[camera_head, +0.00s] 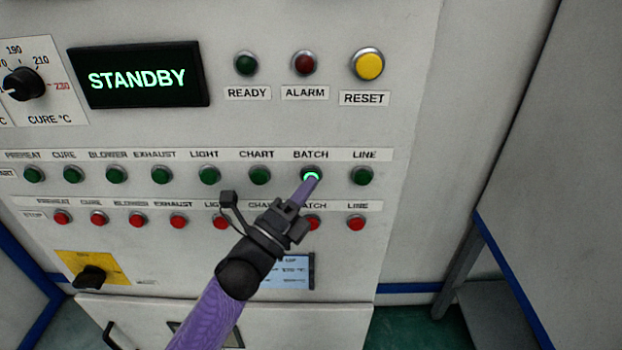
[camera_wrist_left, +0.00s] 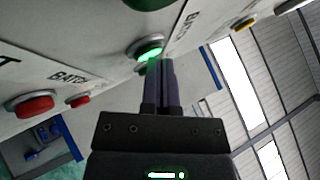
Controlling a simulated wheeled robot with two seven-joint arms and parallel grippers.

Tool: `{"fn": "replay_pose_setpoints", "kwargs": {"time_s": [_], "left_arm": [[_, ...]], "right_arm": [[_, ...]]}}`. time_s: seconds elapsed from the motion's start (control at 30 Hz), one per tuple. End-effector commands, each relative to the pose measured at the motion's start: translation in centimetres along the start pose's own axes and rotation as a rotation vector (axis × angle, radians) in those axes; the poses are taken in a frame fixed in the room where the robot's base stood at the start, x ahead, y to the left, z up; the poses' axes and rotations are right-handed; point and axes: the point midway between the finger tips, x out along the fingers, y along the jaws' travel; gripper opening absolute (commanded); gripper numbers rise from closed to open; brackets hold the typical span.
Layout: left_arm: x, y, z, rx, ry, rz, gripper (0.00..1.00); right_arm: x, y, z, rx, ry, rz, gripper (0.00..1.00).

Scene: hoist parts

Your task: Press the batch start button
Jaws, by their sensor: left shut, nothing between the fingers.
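The green batch start button (camera_head: 311,174) sits under the label BATCH in the upper row of the panel. It glows bright green, unlike the dark green buttons beside it. It also glows in the left wrist view (camera_wrist_left: 149,50). My left gripper (camera_head: 312,182) comes up from below with its purple fingers shut and empty. The fingertips overlap the lower part of the button, and in the left wrist view the fingertips (camera_wrist_left: 160,63) are right at its face; exact contact is hard to tell. My right gripper is not in view.
The display (camera_head: 140,77) reads STANDBY. A dark READY lamp (camera_head: 246,64), a dark red ALARM lamp (camera_head: 304,63) and a yellow RESET button (camera_head: 368,64) are above. The LINE start button (camera_head: 361,175) is close to the right. Red stop buttons (camera_head: 355,223) line the row below.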

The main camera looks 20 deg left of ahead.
Motion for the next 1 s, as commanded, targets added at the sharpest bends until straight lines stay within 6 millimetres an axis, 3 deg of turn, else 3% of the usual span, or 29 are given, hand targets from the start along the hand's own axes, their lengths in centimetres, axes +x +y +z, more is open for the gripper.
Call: {"fn": "replay_pose_setpoints", "kwargs": {"time_s": [1.0], "left_arm": [[-1.2, -0.9, -0.8, 0.0, 0.0, 0.0, 0.0]], "right_arm": [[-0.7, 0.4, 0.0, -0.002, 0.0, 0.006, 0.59]]}}
